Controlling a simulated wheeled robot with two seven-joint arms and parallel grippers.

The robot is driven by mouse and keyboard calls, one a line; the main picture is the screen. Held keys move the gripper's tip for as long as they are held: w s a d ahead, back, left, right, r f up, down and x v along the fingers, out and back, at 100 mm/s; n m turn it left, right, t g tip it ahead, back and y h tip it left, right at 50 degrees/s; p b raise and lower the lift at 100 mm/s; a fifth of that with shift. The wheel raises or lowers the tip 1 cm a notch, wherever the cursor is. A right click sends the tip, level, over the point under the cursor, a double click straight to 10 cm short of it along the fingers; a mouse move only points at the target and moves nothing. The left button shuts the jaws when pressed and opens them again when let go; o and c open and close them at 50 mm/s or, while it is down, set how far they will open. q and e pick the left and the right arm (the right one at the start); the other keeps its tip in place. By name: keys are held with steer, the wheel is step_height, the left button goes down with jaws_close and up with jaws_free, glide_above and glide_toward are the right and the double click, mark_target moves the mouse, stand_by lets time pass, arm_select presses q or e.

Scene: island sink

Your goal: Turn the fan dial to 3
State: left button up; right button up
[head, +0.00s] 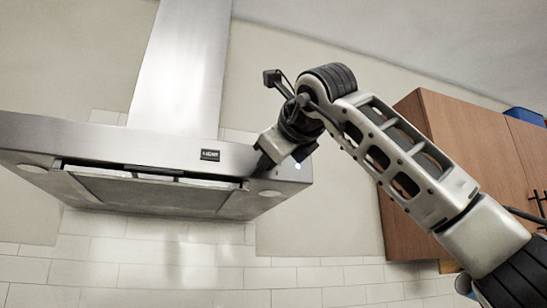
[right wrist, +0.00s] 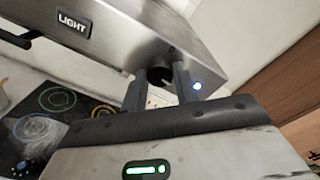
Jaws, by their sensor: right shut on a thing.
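The range hood (head: 100,140) has a steel front panel and hangs on the wall at the left of the head view. The fan dial (right wrist: 159,74) is a dark round knob on the hood's front panel in the right wrist view. In the head view the dial is hidden behind my right gripper (head: 265,164). In the right wrist view my right gripper (right wrist: 161,86) has one finger on each side of the dial and is shut on it. The dial's setting cannot be read. My left gripper is not in view.
A panel marked LIGHT (right wrist: 73,22) and a small lit blue lamp (right wrist: 197,86) are on the hood's front. A cooktop (right wrist: 60,115) with coloured rings lies below. Wooden cabinets (head: 455,165) hang to the right.

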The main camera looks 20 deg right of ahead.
steer(key=m+b, duration=0.1)
steer(key=m, duration=0.6)
steer(key=shift+f+y+b, duration=0.2)
steer(key=shift+y+b, duration=0.1)
steer(key=shift+b, duration=0.05)
stand_by(0.4)
steer(key=o, duration=1)
steer(key=shift+c, duration=0.2)
steer(key=shift+r, duration=0.1)
